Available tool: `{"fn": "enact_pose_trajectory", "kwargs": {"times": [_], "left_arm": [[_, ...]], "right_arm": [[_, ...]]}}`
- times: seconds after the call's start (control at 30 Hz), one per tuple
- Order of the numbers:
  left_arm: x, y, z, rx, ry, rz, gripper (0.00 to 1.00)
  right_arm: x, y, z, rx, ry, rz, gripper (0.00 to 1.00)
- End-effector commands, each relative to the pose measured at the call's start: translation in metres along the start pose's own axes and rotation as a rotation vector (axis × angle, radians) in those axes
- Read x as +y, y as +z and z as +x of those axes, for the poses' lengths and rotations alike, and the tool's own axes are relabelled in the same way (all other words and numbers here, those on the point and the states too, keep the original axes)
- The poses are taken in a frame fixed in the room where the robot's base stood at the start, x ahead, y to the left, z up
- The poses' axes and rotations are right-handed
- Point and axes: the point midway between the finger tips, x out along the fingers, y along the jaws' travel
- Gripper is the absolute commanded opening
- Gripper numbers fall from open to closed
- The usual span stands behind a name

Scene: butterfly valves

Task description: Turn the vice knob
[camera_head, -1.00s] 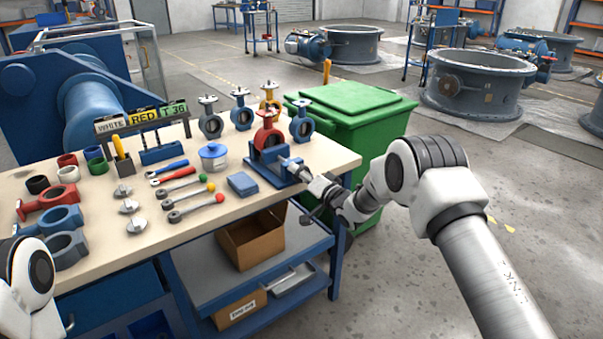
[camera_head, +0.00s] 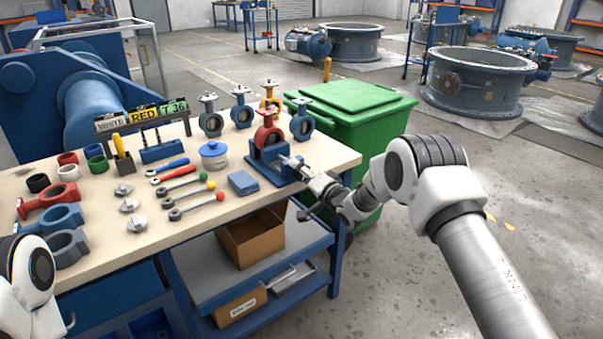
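The blue vice (camera_head: 264,172) stands at the right front of the workbench, with a red valve body (camera_head: 267,134) upright in it. The vice's knob end (camera_head: 291,162) points toward the bench's right edge, and my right gripper (camera_head: 303,172) is right at it. The fingers are small here and overlap the knob end, so I cannot tell whether they are closed on it. Only a white joint of my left arm shows at the lower left; its gripper is out of view.
The workbench (camera_head: 140,243) holds valve bodies, coloured rings, ratchet handles, a blue round tin (camera_head: 213,156) and a blue box (camera_head: 243,183) near the vice. A green bin (camera_head: 352,112) stands just behind the bench's right end.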

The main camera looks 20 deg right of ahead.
Motion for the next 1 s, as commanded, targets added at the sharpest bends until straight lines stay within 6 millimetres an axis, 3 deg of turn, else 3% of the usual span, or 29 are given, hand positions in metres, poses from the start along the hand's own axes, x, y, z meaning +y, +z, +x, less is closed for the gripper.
{"fn": "enact_pose_trajectory", "kwargs": {"times": [0.23, 0.37, 0.73, 0.83, 1.0], "left_arm": [[0.0, 0.0, 0.0, 0.0, 0.0, 0.0, 0.4], [0.0, 0.0, 0.0, 0.0, 0.0, 0.0, 0.4], [0.0, 0.0, 0.0, 0.0, 0.0, 0.0, 0.4], [0.0, 0.0, 0.0, 0.0, 0.0, 0.0, 0.4], [0.0, 0.0, 0.0, 0.0, 0.0, 0.0, 0.4]], "right_arm": [[0.001, 0.0, -0.001, -0.001, 0.001, 0.0, 0.78], [0.001, 0.0, -0.012, -0.001, 0.003, 0.002, 0.78], [0.001, -0.001, -0.1, 0.001, 0.004, 0.004, 0.78], [0.001, 0.0, -0.114, 0.0, 0.002, 0.002, 0.78], [0.0, 0.001, -0.12, -0.001, 0.0, 0.0, 0.78]]}}
